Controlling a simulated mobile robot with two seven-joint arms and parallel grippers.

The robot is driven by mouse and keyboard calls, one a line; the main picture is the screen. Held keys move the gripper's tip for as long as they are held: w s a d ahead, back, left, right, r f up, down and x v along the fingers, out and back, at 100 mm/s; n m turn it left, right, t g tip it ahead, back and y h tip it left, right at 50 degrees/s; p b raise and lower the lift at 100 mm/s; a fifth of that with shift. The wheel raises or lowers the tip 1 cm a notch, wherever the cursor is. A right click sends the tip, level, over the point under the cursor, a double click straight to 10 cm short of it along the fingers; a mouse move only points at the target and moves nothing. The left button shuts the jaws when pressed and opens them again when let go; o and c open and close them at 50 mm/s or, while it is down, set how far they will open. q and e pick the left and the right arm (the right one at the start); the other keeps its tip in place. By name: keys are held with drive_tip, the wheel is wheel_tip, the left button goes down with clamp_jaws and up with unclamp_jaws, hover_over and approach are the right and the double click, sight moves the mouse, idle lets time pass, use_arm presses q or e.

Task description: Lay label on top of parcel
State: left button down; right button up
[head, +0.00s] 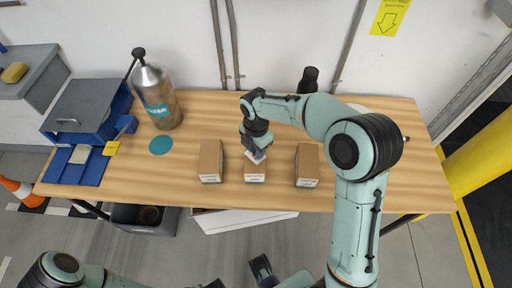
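Three brown parcels stand in a row on the wooden table: a left one (210,160), a middle one (255,174) and a right one (307,166). My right gripper (257,152) points down just over the back of the middle parcel. It appears shut on a small white label (258,158), which shows tilted at its fingertips. I cannot tell whether the label touches the parcel top. Dark parts of my own body show at the bottom edge, but I cannot make out the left fingers' opening.
A blue box with a tray (75,170) and a metal bottle (158,98) stand on the table (400,150) at left. A teal disc (160,145) lies before the bottle. A dark upright object (308,80) stands at the back. A yellow post (480,160) is at right.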

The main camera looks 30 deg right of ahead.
wheel_tip(320, 180, up, 12)
drive_tip(key=p, duration=0.2)
drive_tip(key=shift+r, duration=0.2)
drive_tip(key=shift+f, duration=0.1)
idle(0.6)
